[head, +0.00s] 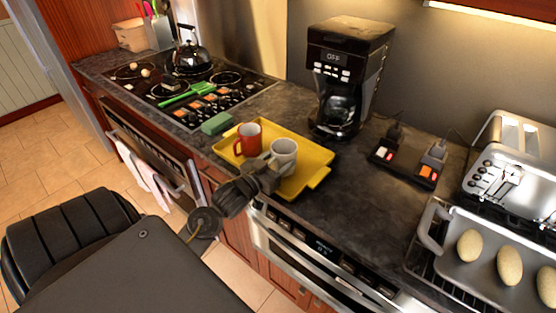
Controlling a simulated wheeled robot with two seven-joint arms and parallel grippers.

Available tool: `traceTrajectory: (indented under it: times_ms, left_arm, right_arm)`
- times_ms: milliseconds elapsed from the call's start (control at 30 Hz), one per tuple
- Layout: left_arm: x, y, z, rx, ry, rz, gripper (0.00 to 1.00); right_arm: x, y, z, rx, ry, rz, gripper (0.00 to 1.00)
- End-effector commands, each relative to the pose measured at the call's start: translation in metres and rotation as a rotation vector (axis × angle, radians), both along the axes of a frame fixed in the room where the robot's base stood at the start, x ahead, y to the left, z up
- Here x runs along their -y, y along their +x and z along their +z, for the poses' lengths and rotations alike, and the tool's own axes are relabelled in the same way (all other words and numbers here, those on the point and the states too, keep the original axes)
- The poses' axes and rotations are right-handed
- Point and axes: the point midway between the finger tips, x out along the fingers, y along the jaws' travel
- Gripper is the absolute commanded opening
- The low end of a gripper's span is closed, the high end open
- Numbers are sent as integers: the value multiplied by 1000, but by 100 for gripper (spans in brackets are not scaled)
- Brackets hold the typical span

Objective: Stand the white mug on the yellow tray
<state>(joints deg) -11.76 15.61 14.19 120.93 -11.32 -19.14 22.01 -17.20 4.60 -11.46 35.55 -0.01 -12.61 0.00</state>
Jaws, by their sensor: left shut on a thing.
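The white mug (284,153) is upright at the yellow tray (316,161), over its right-middle part. I cannot tell whether its base touches the tray. My left gripper (270,172) reaches in from the front left and is shut on the white mug at its near left side; the fingers hide part of the mug's lower side. A red mug (249,139) stands on the tray just left of the white mug. My right gripper does not show.
A coffee maker (346,75) stands behind the tray. A green sponge (217,123) lies at the tray's left. A stove with a kettle (191,55) is farther left. A power strip (404,167), a toaster (505,160) and a pan (485,250) with potato-like items are at right. Bare counter lies right of the tray.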

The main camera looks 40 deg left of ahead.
Motion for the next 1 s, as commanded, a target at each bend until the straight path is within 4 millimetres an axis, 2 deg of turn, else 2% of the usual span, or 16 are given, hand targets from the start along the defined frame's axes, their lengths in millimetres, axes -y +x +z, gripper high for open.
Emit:
traceTrajectory:
  times_ms: [367,400,567,867,1000]
  left_arm:
    - [0,0,-4,3,2,0,27]
    - [0,0,-6,1,2,0,60]
    - [0,0,-5,1,2,-1,81]
    - [0,0,-3,2,2,-1,81]
    - [0,-13,-6,-1,2,-1,81]
  right_arm:
    - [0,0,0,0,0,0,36]
    - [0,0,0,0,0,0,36]
    - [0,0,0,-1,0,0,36]
    - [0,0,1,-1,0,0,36]
    - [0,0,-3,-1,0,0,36]
